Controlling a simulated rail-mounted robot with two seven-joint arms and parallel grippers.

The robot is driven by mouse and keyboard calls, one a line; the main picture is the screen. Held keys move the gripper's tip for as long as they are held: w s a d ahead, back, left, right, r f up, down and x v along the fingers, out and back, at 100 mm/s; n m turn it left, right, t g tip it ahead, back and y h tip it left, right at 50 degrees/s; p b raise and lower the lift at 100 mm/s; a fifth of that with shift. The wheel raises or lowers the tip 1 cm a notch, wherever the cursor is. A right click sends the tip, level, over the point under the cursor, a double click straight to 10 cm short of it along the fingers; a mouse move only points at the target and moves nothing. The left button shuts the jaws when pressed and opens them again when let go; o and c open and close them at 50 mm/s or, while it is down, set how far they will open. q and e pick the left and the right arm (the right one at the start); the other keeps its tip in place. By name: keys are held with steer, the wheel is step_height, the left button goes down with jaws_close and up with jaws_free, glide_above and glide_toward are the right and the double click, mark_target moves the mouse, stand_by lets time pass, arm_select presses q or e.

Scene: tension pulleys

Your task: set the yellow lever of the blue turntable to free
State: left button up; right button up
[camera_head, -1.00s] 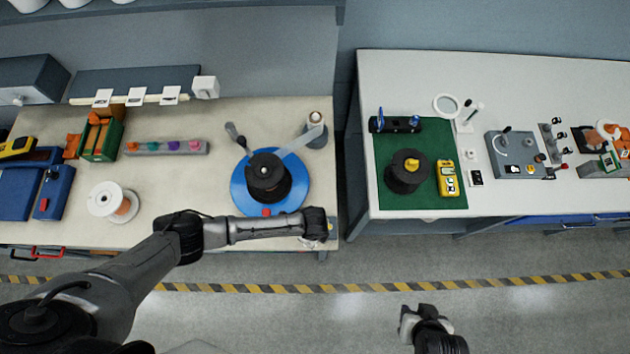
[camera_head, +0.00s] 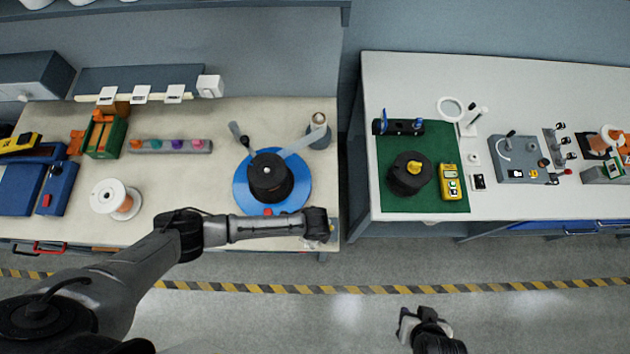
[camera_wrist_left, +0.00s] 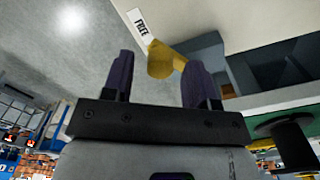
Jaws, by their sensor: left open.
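The blue turntable (camera_head: 242,192) lies near the front of the left bench and carries a dark spool (camera_head: 268,177). In the left wrist view, the yellow lever (camera_wrist_left: 160,62) stands out from the bench's front by a white label (camera_wrist_left: 142,22) reading FREE. In the head view my left gripper (camera_head: 317,232) is at the bench's front right edge, where my wrist hides the lever. My right gripper (camera_head: 412,325) hangs low over the floor, away from the benches.
A grey cone-shaped post (camera_head: 319,136) stands behind the turntable, with a pale strip running to the spool. A gap separates the right bench (camera_head: 500,80), which holds a green mat (camera_head: 440,205). The floor in front is clear.

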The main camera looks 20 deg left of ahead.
arm_select(q)
step_height(320, 180, up, 13)
stand_by(0.5)
stand_by(0.5)
